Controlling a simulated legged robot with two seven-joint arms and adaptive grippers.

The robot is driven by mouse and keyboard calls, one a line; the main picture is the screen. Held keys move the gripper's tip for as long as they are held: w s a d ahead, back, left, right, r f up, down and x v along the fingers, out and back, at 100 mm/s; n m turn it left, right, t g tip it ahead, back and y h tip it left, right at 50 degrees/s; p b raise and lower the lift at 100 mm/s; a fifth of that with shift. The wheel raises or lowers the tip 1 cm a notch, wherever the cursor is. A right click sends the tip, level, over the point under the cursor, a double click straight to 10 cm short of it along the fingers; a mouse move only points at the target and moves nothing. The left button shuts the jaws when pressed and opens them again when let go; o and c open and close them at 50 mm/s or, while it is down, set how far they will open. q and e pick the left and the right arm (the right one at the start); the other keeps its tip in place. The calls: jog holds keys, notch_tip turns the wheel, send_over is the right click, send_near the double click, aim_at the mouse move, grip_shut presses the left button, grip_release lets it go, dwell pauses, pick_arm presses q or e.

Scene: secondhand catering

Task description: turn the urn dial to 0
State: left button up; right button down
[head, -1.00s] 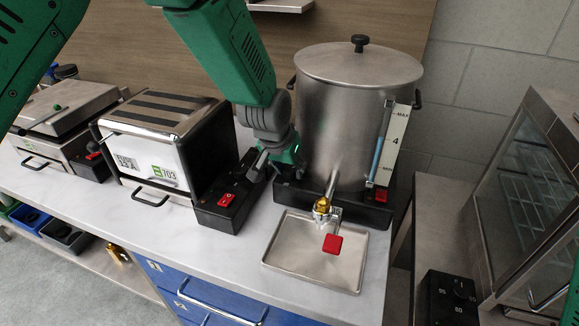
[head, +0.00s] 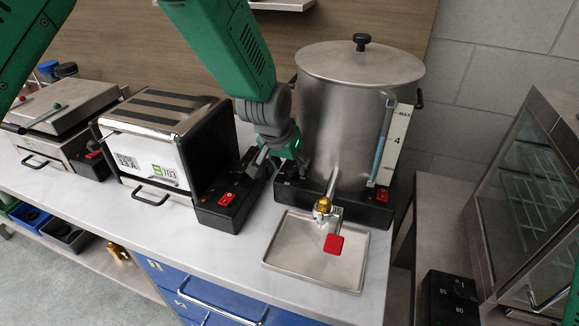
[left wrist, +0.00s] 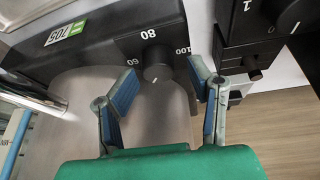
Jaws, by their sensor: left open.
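The urn (head: 345,120) is a steel drum with a lid, a sight gauge and a black base (head: 340,202), standing right of centre in the head view. Its dial (left wrist: 157,68) is a round black knob on the base front in the left wrist view, with 60, 80 and 100 printed around it. A pale mark shows on the knob. My left gripper (head: 274,163) is at the left side of the urn base. In the left wrist view my left gripper (left wrist: 163,75) is open, one finger on each side of the dial, with gaps visible. My right gripper is out of view.
A toaster (head: 165,145) with a red-switched black control box (head: 228,200) stands close left of the gripper. A drip tray (head: 315,265) lies under the urn's tap (head: 323,206). A glass-fronted cabinet (head: 530,200) stands at the right.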

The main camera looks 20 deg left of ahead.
pick_arm(q)
jog(key=v, duration=0.6)
jog(key=shift+s+a+r, duration=0.2)
jog(key=shift+a+r, duration=0.05)
jog(key=shift+r, duration=0.1)
